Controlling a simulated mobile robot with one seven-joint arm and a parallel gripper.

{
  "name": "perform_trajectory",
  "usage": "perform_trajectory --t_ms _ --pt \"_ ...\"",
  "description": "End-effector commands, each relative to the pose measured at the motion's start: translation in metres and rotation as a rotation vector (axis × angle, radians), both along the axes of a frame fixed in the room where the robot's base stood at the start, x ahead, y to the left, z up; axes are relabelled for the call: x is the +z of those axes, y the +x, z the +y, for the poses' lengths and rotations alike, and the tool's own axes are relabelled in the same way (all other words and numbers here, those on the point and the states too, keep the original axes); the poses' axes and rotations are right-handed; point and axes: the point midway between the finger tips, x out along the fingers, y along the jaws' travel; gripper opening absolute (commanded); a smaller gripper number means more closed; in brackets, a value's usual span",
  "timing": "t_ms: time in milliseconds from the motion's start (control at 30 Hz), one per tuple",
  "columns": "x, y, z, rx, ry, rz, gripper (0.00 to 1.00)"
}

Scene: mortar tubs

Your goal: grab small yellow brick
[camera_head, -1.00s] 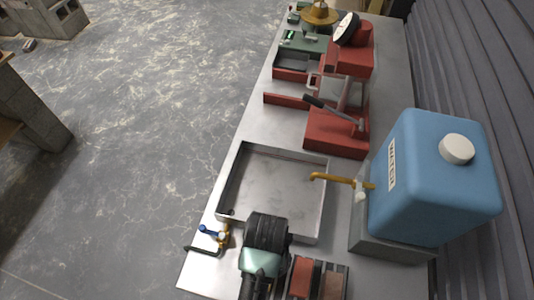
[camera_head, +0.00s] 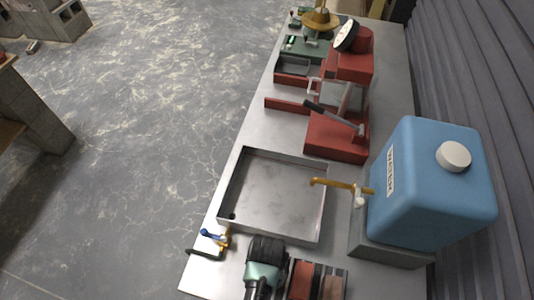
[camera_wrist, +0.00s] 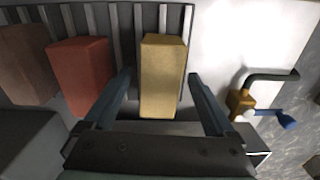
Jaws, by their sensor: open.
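The small yellow brick (camera_wrist: 163,76) stands in a slatted metal rack in the wrist view, at the right end of a row of bricks. My gripper (camera_wrist: 160,90) is open, with one finger on each side of the yellow brick and visible gaps between. Whether the fingers touch it cannot be seen, but they look apart from it. In the head view my gripper (camera_head: 262,272) is at the bottom of the bench, beside the brick rack, and the yellow brick is hidden behind it.
A red brick (camera_wrist: 78,72) and a brown brick (camera_wrist: 28,64) stand left of the yellow one. A brass tap with a blue handle (camera_wrist: 240,103) lies to the right. A metal tray (camera_head: 275,195) and a blue water tank (camera_head: 425,190) are further along the bench.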

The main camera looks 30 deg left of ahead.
Motion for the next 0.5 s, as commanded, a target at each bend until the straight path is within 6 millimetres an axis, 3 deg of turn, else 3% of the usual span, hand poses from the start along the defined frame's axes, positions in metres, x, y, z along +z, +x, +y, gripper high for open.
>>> perform_trajectory --t_ms 67,500 --pt "0.0001 0.0 0.0 0.0 0.0 0.0 0.83" --pt "0.0004 -0.0001 0.0 0.0 0.0 0.0 0.04"
